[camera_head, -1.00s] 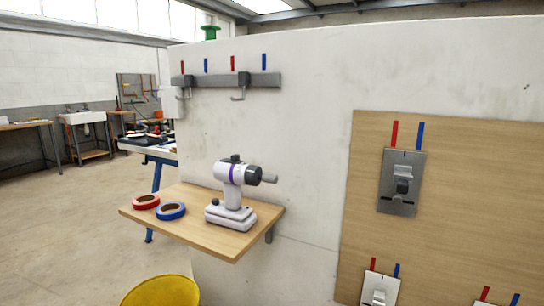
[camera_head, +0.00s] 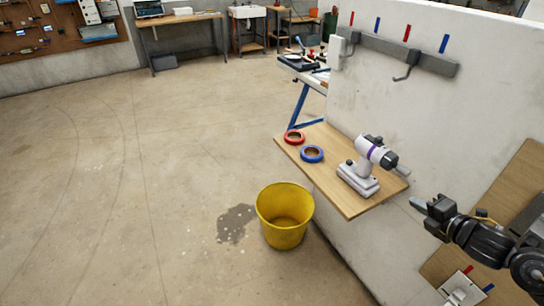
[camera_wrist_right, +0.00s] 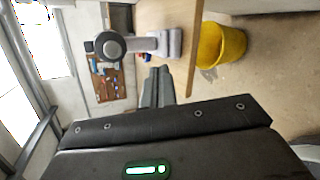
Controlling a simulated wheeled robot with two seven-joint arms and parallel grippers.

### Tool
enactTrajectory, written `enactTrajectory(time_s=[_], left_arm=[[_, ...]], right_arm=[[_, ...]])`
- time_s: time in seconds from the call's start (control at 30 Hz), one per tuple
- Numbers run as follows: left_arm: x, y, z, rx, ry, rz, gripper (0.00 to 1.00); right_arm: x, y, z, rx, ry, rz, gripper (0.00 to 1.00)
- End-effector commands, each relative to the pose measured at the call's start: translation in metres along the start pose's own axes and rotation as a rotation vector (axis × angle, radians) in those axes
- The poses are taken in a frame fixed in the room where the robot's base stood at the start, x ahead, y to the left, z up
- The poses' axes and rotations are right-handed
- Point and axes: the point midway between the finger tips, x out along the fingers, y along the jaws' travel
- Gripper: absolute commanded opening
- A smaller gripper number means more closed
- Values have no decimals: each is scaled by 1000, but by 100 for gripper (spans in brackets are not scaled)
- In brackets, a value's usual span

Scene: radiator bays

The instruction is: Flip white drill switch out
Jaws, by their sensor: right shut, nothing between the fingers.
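The white drill (camera_head: 362,182) stands upright on the wooden shelf (camera_head: 348,208), with a purple band and a dark chuck pointing right. Its switch is too small to make out for sure. In the right wrist view the drill (camera_wrist_right: 170,43) lies sideways, with its round dark chuck end toward the camera. My right gripper (camera_head: 418,204) is shut and empty, just right of the shelf and drill, apart from both. Its closed fingers also show in the right wrist view (camera_wrist_right: 157,85). My left gripper is not in view.
A red tape roll (camera_head: 294,137) and a blue tape roll (camera_head: 312,154) lie on the shelf left of the drill. A yellow bucket (camera_head: 285,222) stands on the floor below. A hook rail (camera_head: 400,52) is on the wall above. The floor at left is clear.

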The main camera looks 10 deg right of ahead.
Motion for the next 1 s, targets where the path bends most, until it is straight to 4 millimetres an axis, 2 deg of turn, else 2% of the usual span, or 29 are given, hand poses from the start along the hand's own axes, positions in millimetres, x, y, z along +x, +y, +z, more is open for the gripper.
enactTrajectory(time_s=[0.03, 0.13, 0.2, 0.3, 0.33, 0.4, 0.57, 1.0], left_arm=[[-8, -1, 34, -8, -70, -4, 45], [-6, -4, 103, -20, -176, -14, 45], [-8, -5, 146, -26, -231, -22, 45], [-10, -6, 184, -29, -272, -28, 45], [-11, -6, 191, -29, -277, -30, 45], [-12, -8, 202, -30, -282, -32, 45], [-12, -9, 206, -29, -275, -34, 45], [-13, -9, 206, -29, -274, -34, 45]], right_arm=[[-8, 35, 27, -176, 9, 24, 0], [-15, 74, 58, -536, 36, 86, 0], [-18, 93, 69, -772, 56, 134, 0], [-21, 104, 72, -1025, 74, 195, 0], [-22, 106, 72, -1083, 78, 211, 0], [-23, 108, 70, -1189, 82, 242, 0], [-24, 109, 66, -1312, 84, 279, 0], [-22, 110, 64, -1327, 81, 283, 0]])
